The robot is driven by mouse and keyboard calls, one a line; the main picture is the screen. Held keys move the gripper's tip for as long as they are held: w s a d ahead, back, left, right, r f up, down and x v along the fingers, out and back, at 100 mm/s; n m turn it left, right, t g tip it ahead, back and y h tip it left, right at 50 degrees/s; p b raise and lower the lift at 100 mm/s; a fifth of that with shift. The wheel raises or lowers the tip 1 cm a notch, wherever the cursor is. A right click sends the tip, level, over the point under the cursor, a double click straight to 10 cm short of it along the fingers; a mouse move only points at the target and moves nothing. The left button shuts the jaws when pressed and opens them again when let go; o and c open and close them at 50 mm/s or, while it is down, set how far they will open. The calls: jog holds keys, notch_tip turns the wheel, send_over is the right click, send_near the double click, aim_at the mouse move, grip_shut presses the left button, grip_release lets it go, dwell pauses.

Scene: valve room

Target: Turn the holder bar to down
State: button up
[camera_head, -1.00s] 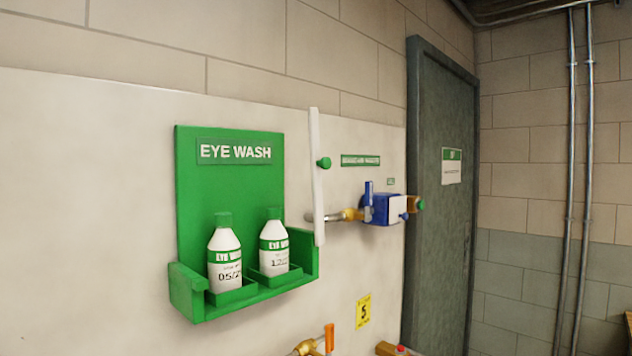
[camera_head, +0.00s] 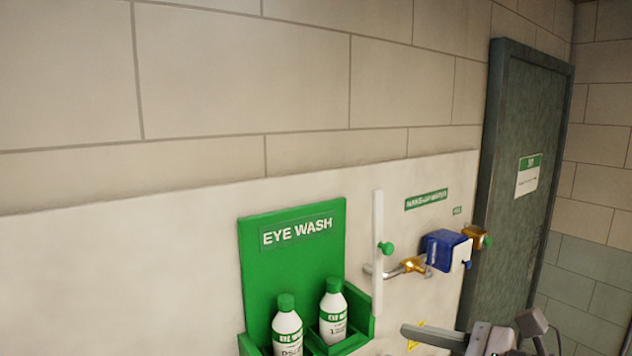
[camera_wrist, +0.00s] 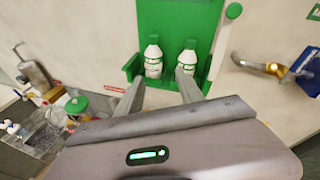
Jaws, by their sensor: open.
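The holder bar (camera_head: 377,270) is a long white bar with a green knob (camera_head: 386,248). It stands upright on the wall panel at the right side of the green eye wash holder (camera_head: 262,280). Two white bottles (camera_head: 287,330) with green caps sit in the holder. In the wrist view the bar (camera_wrist: 220,45) runs upright at the upper right, with its knob (camera_wrist: 233,10) near the top edge. My gripper (camera_wrist: 160,92) is open and empty. Its fingers show below the bottles in the wrist view. Part of my gripper shows at the lower right of the head view, partly cut off.
Right of the bar, a brass fitting (camera_head: 412,265) and a blue box (camera_head: 445,250) stick out from the wall, near a grey door (camera_head: 515,190). A basin area with green-topped fittings (camera_wrist: 77,105) lies at the left of the wrist view. The wall above is bare.

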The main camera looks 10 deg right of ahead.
aim_at(391, 249)
jog(key=d+r+m+t+h+p, duration=0.2)
jog(key=d+r+m+t, duration=0.25)
jog(key=d+r, duration=0.45)
jog(key=p+x, duration=0.1)
jog(key=x, duration=0.4)
jog(key=p+x, duration=0.1)
jog(key=x, duration=0.5)
jog(key=d+f+p+x, duration=0.1)
jog(key=x, duration=0.5)
jog(key=shift+w+f, duration=0.1)
jog(key=shift+w, duration=0.15)
grip_shut()
